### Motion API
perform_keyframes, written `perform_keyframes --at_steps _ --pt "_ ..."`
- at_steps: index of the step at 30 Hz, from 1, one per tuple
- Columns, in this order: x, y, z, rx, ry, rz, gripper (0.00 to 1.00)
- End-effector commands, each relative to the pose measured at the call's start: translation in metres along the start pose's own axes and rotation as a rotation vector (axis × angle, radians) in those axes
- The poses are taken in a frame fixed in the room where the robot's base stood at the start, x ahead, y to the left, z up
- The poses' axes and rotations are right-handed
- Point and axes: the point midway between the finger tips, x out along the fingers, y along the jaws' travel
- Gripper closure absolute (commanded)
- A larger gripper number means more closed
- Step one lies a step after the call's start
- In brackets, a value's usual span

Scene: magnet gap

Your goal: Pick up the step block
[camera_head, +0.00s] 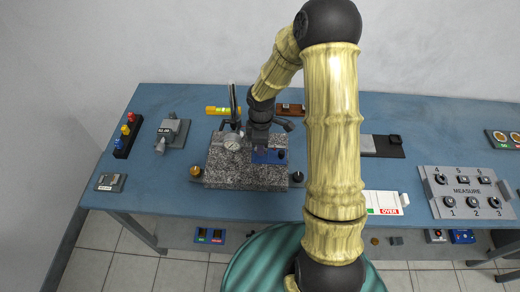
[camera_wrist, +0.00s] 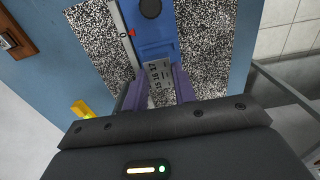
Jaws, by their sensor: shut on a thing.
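The step block (camera_wrist: 158,76) is a small grey piece with a row of numbers on its face. In the wrist view it sits between the two purple fingers of my gripper (camera_wrist: 158,90), which are shut on it. It lies against or over the end of a blue fixture (camera_wrist: 152,35) with a black knob; I cannot tell whether it still touches it. In the head view my gripper (camera_head: 257,143) is low over the granite plate (camera_head: 230,175), beside the blue fixture (camera_head: 268,156). The block is hidden there.
A yellow level (camera_head: 222,110) and a brown box (camera_head: 290,109) lie behind. A grey clamp device (camera_head: 172,132) stands farther left.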

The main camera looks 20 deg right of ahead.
Motion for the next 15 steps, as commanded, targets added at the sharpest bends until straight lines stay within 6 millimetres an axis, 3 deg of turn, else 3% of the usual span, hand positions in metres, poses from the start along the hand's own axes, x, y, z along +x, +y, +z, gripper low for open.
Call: perform_keyframes --at_steps 9,15 --pt "-0.060 0.001 -0.002 -0.002 0.000 0.004 1.00" --pt "-0.070 -0.001 -0.002 -0.005 0.000 0.000 1.00"
